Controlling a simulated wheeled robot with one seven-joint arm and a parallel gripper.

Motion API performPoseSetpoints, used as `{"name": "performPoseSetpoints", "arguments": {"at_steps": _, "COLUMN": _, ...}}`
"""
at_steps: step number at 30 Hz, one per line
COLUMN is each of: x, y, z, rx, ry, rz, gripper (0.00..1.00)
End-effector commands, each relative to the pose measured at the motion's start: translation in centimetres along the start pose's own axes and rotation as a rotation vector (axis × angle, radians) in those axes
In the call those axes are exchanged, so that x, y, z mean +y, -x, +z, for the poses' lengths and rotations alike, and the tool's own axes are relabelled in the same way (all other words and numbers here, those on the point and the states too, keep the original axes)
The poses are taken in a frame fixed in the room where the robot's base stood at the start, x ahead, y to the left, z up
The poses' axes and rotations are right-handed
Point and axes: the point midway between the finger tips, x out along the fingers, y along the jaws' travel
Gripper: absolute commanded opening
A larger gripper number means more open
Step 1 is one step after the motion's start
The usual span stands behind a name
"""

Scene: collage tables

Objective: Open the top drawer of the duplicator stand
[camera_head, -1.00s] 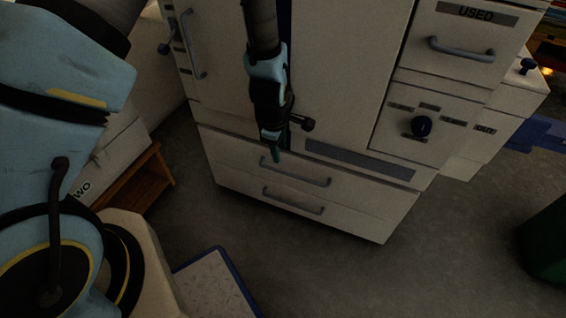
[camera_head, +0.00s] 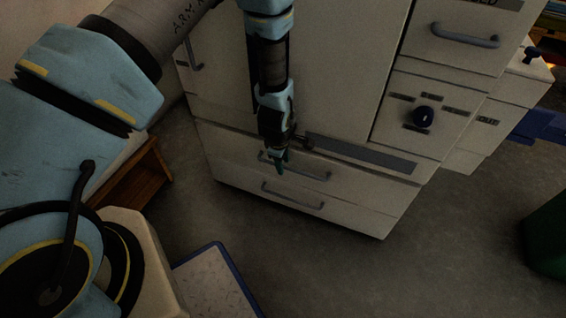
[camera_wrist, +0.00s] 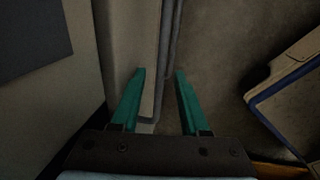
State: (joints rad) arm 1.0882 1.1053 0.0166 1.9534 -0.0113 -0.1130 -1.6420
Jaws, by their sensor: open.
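The duplicator stand is the white base with two wide drawers. The top drawer (camera_head: 235,149) is shut and has a grey bar handle (camera_head: 310,173). The lower drawer (camera_head: 345,219) is also shut, with its own grey handle (camera_head: 293,198). My gripper (camera_head: 281,168) points down at the left end of the top handle and covers part of it. In the wrist view my gripper (camera_wrist: 160,73) is open with its green fingers apart. Grey handle bars (camera_wrist: 166,50) run between the fingers in that view. Whether a finger touches the handle cannot be told.
The white machine (camera_head: 340,70) rises above the drawers, with a dark knob (camera_head: 423,117) and another handle (camera_head: 465,37) at right. A wooden shelf (camera_head: 140,178) is at left. A blue-edged board (camera_head: 215,285) lies in front. A green bin (camera_head: 548,235) stands right. Floor before the drawers is clear.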

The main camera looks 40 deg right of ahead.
Motion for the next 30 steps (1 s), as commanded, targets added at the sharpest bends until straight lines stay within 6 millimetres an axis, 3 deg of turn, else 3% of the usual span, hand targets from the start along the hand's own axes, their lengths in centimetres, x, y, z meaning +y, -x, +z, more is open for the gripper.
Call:
{"name": "performPoseSetpoints", "arguments": {"at_steps": 3, "x": 0.0, "y": 0.02, "z": 0.0, "rx": 0.0, "ry": 0.0, "rz": 0.0, "gripper": 0.45}}
{"name": "performPoseSetpoints", "arguments": {"at_steps": 15, "x": -0.01, "y": 0.04, "z": 0.0, "rx": 0.0, "ry": 0.0, "rz": 0.0, "gripper": 0.0}}
{"name": "performPoseSetpoints", "arguments": {"at_steps": 30, "x": -0.02, "y": 0.05, "z": 0.0, "rx": 0.0, "ry": 0.0, "rz": 0.0, "gripper": 0.0}}
